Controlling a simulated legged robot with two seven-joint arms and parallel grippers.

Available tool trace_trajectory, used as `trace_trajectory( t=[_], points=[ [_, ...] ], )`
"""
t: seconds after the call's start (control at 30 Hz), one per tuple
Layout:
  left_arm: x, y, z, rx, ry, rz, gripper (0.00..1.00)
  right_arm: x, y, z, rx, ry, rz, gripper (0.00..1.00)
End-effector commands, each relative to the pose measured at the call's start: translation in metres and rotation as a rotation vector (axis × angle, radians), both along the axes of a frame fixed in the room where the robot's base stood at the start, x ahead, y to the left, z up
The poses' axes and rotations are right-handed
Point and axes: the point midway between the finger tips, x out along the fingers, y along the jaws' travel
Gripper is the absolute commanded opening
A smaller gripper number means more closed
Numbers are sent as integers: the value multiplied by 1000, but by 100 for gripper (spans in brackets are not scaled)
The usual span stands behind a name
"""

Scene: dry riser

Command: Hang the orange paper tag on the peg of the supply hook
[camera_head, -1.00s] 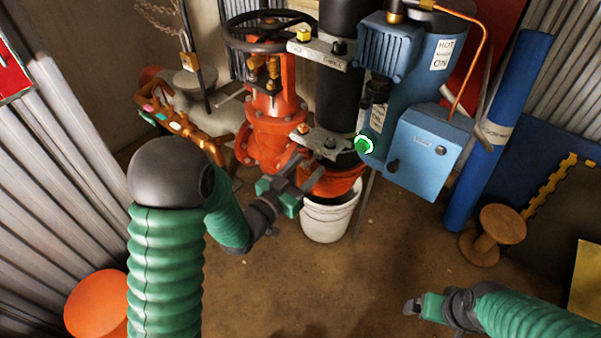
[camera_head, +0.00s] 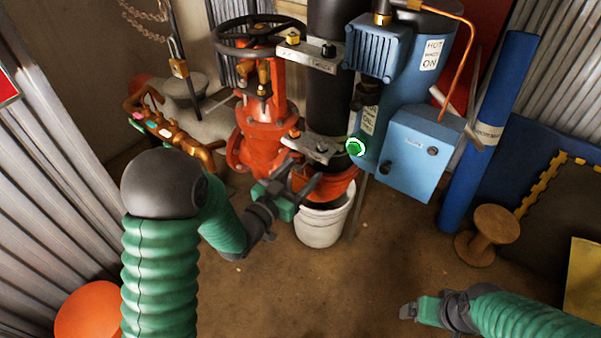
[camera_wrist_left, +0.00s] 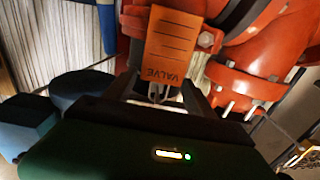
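The orange paper tag (camera_wrist_left: 172,45) shows in the left wrist view, with ruled lines and the word VALVE upside down. It lies just beyond and between the fingers of my left gripper (camera_wrist_left: 160,92); whether they touch it I cannot tell. In the head view my left gripper (camera_head: 298,182) has its fingers apart, in front of the orange-red pipework above a white bucket (camera_head: 322,226). The tag cannot be made out in the head view. I cannot single out the supply hook or its peg. My right gripper (camera_head: 408,311) is low at the right, away from objects.
The red valve (camera_head: 262,140) with its dark handwheel stands behind my left gripper. Black pipe (camera_head: 328,100) and a blue box (camera_head: 418,150) are close to its right. A brass manifold (camera_head: 180,135) is at the left, a wooden spool (camera_head: 488,235) at the right. The middle floor is clear.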

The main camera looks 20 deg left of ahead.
Motion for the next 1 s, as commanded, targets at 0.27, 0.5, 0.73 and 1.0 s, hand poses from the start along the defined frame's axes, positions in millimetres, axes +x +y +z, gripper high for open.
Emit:
trace_trajectory(
  t=[0.27, 0.5, 0.73, 1.0],
  points=[
    [0, 0, 0, 0, 0, 0, 75, 0, 0, 0, 0, 0, 0, 91],
    [-15, 6, 1, 1, 3, 1, 75, 0, 0, 5, 0, 0, 0, 91],
    [-75, 28, 1, -1, 7, 5, 75, 0, 0, 19, 0, 0, 0, 91],
    [-109, 38, 11, -4, 11, 3, 75, 0, 0, 93, 0, -1, 0, 91]
  ],
)
